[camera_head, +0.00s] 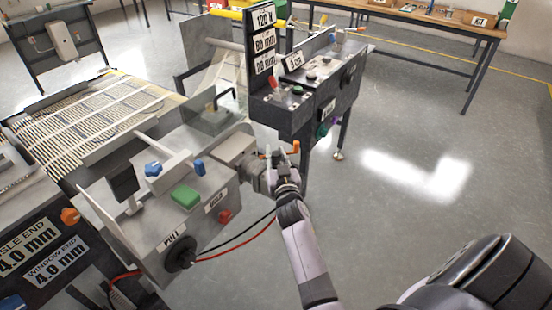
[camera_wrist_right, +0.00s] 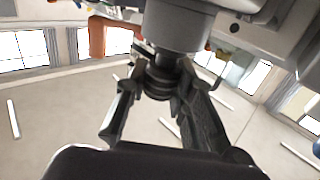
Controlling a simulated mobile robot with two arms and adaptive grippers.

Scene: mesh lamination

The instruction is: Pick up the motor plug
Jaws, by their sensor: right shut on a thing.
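My right gripper (camera_head: 270,163) is at the right end of a grey motor housing (camera_head: 234,150) on the side of the machine. In the right wrist view, its two black fingers (camera_wrist_right: 160,75) close from both sides on a dark ribbed piece, which looks like the motor plug (camera_wrist_right: 158,88). The plug sits directly against the end of a grey cylinder (camera_wrist_right: 178,27), with no clear gap between them. In the head view the plug is hidden by the gripper. My left gripper is not in view.
A dark control stand (camera_head: 315,95) is close behind. Floor at right is clear.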

